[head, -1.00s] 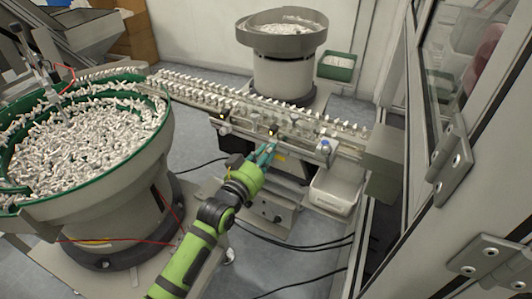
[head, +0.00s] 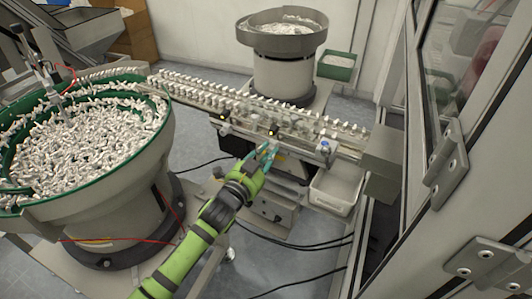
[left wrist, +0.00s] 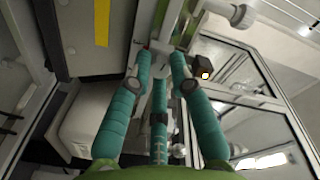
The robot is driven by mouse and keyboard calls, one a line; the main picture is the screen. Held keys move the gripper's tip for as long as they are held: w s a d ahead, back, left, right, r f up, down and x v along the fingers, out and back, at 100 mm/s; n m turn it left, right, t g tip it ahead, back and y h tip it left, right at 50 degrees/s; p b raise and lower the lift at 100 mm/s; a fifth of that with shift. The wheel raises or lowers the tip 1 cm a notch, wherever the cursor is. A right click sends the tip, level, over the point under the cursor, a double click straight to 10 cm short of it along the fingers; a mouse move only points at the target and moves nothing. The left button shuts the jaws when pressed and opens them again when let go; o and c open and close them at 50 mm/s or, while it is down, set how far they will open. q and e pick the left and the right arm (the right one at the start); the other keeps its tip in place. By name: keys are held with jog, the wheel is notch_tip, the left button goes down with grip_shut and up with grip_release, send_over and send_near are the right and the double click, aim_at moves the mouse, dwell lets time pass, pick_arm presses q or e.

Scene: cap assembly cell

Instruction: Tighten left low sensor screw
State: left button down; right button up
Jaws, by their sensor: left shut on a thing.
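My left gripper (head: 268,151) reaches up to the front side of the conveyor rail (head: 340,137), just below a small dark sensor with a yellow light (head: 273,132). In the left wrist view its teal fingers (left wrist: 160,62) close around a small pale screw (left wrist: 162,47), whose end is largely hidden between the fingertips. My right gripper is not in view.
A green-rimmed bowl feeder (head: 150,150) full of white parts stands at left, and a grey bowl feeder (head: 283,72) behind the conveyor. A white bin (head: 333,192) sits right of my gripper. A machine door frame (head: 460,160) bounds the right side.

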pick_arm(q)
jog(key=m, duration=0.4)
jog(key=shift+d+r+m, duration=0.1)
jog(key=shift+r+m, duration=0.25)
jog(key=shift+m, duration=0.05)
jog(key=m, duration=0.3)
jog(key=shift+m, duration=0.3)
jog(key=m, duration=0.4)
jog(key=shift+f, duration=0.15)
jog(key=shift+f+m+p, duration=0.1)
jog(key=shift+m+p, duration=0.2)
jog(key=shift+m, duration=1.3)
jog(key=shift+f, duration=0.1)
jog(key=c, duration=1.1)
grip_release()
jog(key=shift+s, duration=0.1)
